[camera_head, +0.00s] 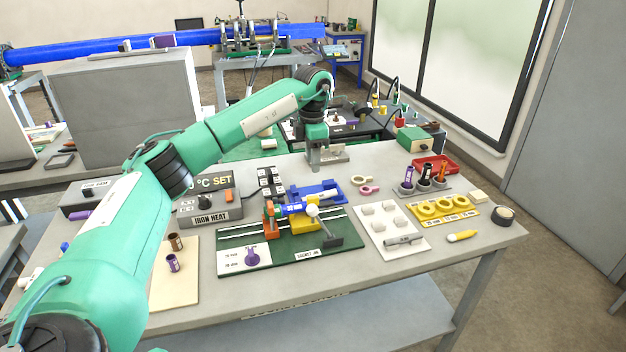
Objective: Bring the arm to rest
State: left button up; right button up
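My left arm (257,119), green with black joints, comes in from the lower left and reaches across the grey bench to its back edge. My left gripper (318,163) hangs from it pointing down, at the back of the bench behind the blue tray (331,189). The fingers are small and grey against a light background, so I cannot tell whether they are apart. No held thing shows at them. My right gripper is not in the view.
A green socket jig board (345,259) holds a blue pipe (291,209) in orange and yellow clamps. The iron heat box (211,213) stands at left. A yellow ring tray (443,210), red tray (436,164) and tape roll (504,215) are at right.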

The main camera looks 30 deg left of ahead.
pick_arm(q)
jog(key=shift+r, duration=1.05)
